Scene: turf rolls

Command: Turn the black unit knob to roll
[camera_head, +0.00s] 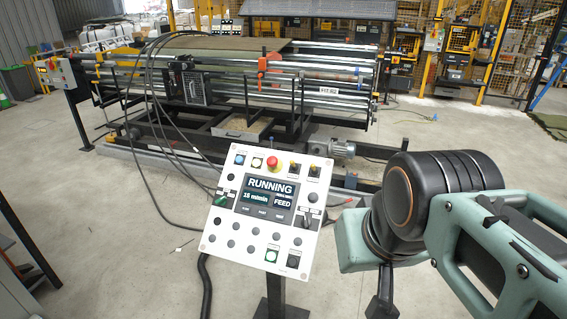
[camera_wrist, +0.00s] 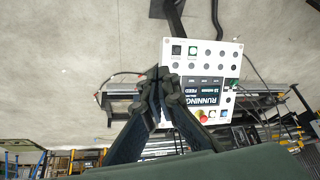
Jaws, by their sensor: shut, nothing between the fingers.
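The control panel (camera_head: 262,238) is a white tilted box on a dark post; its screen (camera_head: 267,198) reads RUNNING, 15 m/min, FEED. A black knob (camera_head: 309,218) sits on its right side, its handle slanted. In the wrist view the panel (camera_wrist: 205,60) is upside down. My gripper (camera_wrist: 160,85) is shut and empty there, its dark fingertips overlapping the panel edge on the black knob's side and hiding that area. Whether they touch the knob cannot be told. In the head view my wrist is right of the panel, and the fingertips cannot be made out clearly.
The panel also carries a green knob (camera_head: 220,200), a red stop button (camera_head: 272,163) and several small buttons. Behind it stands the roller machine (camera_head: 230,80) with dark cables hanging down to the floor. Concrete floor (camera_head: 120,230) is open to the left.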

